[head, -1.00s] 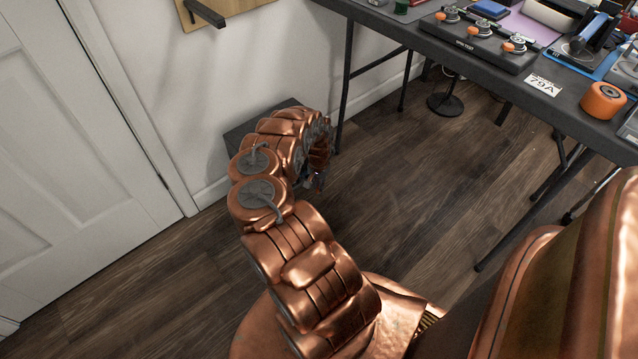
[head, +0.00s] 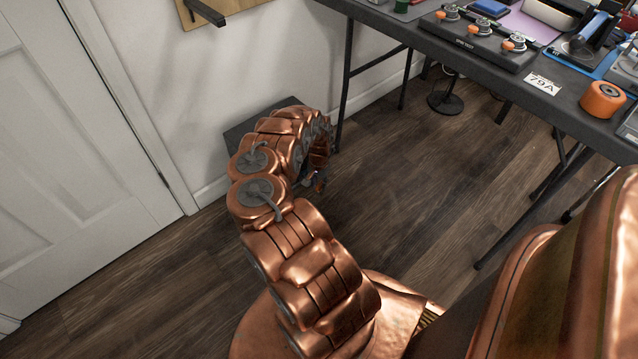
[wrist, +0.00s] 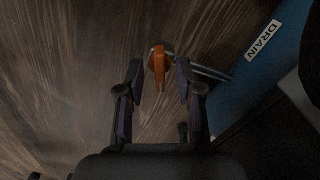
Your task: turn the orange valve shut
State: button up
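The orange valve (wrist: 159,66) shows in the wrist view as a narrow handle, its long side pointing toward my gripper. A pipe runs from behind it to the right, toward a blue body (wrist: 262,75) with a white "DRAIN" label (wrist: 262,41). My gripper (wrist: 160,85) is open, with one dark finger on each side of the handle's line. Gaps show on both sides of the handle, and I see no contact. How deep the handle sits between the fingers is hard to tell. In the head view my arm hides most of the gripper and valve area.
A dark grey box (head: 240,137) stands on the floor against the wall, behind my arm. A black table (head: 490,75) with tools and an orange roll (head: 603,100) is at the upper right. A white door (head: 80,150) is left. Wood floor (head: 400,190) is clear between.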

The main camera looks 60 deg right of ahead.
aim_at(319, 184)
jog(key=shift+r, duration=0.15)
jog(key=shift+w+r, duration=0.1)
jog(key=shift+r, duration=0.55)
notch_tip(319, 184, up, 10)
jog(key=shift+r, duration=0.25)
jog(key=shift+s, duration=0.2)
